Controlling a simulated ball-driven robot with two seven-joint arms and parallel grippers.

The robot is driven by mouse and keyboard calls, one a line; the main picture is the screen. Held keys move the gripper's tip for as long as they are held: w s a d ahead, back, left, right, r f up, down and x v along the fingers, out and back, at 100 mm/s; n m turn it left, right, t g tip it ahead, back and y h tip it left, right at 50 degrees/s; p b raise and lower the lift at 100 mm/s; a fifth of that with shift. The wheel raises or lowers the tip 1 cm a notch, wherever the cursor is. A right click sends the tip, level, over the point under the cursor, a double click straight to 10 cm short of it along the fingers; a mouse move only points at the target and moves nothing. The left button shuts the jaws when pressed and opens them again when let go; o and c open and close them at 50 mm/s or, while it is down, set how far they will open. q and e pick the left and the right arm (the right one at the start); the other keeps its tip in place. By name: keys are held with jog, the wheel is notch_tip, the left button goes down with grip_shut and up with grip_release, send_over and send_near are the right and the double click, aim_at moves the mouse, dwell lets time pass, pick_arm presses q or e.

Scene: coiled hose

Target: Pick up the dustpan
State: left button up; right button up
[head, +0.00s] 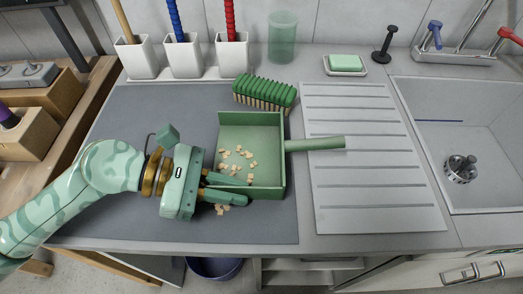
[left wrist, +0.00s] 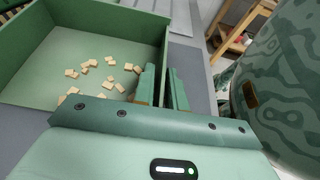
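The green dustpan (head: 251,133) lies on the grey mat with its handle (head: 315,144) pointing right over the ribbed drainboard. Several pale crumbs (head: 238,153) lie in and near it. It also shows in the left wrist view (left wrist: 100,28). My left gripper (head: 249,190) is at the dustpan's near side wall, one finger on the inner side and one on the outer. A narrow gap shows between the fingers in the left wrist view (left wrist: 162,75). Firm contact with the wall cannot be made out. My right gripper is not in view.
A green brush (head: 265,92) lies just behind the dustpan. White holders (head: 184,58) with handles, a clear green cup (head: 282,38) and a soap dish (head: 345,65) stand along the back. A sink (head: 463,135) is at right. The drainboard (head: 375,200) is mostly clear.

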pick_arm(q)
grip_shut()
jog(key=shift+r, duration=0.1)
